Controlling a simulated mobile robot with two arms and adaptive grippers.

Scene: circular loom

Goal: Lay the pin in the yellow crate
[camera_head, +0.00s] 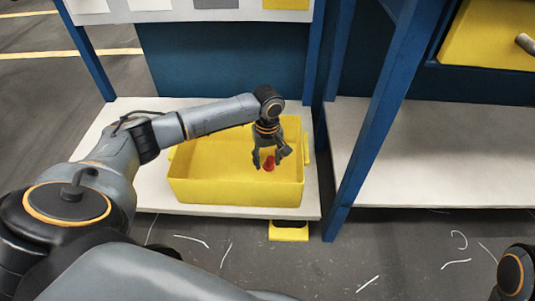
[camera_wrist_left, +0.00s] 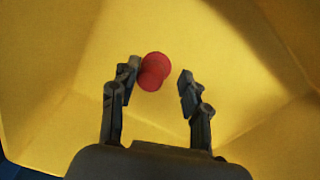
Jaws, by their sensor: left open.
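The red pin (camera_head: 269,163) shows at my left gripper's fingertips, within the outline of the yellow crate (camera_head: 196,193). My left gripper (camera_head: 268,161) points down into the crate and is open. In the left wrist view the pin (camera_wrist_left: 153,72) lies between the spread fingers of the gripper (camera_wrist_left: 160,82), closer to the left finger, with a gap to the right one. The crate's yellow inside (camera_wrist_left: 215,60) fills the background there. I cannot tell whether the pin touches the left finger or the crate floor. My right gripper is out of view.
The crate stands on a pale shelf (camera_head: 115,130) between blue posts (camera_head: 371,125). A bare pale shelf (camera_head: 430,165) lies to the right. Another yellow container (camera_head: 485,40) with a grey cylindrical end is at the upper right. White thread scraps lie on the dark floor.

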